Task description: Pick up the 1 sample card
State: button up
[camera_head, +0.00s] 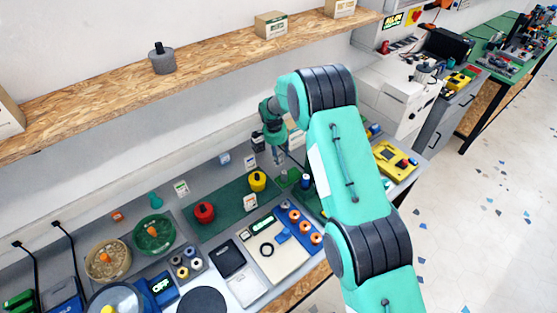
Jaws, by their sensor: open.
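Several small upright cards show on the bench. One white card with green marks (181,188) stands at the left by the wall. Two small cards (224,158) and (250,161) stand by the wall left of my gripper. A white card with reddish marks (250,202) stands at the front of the green mat (222,217). The print is too small to tell which is the 1 sample card. My gripper (278,160) is open and points down above the bench, right of the yellow pot (258,181). The area behind my arm is hidden.
A red pot (204,212) stands on the mat. A dark blue-topped bottle (305,182) stands close right of my gripper. A flat beige device (272,248) and a blue rack (300,226) lie in front. A wooden shelf (220,58) runs above the bench.

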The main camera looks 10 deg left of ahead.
aim_at(279, 154)
jog(key=c, duration=1)
jog(key=shift+r, duration=0.15)
jog(key=shift+r, duration=4.9)
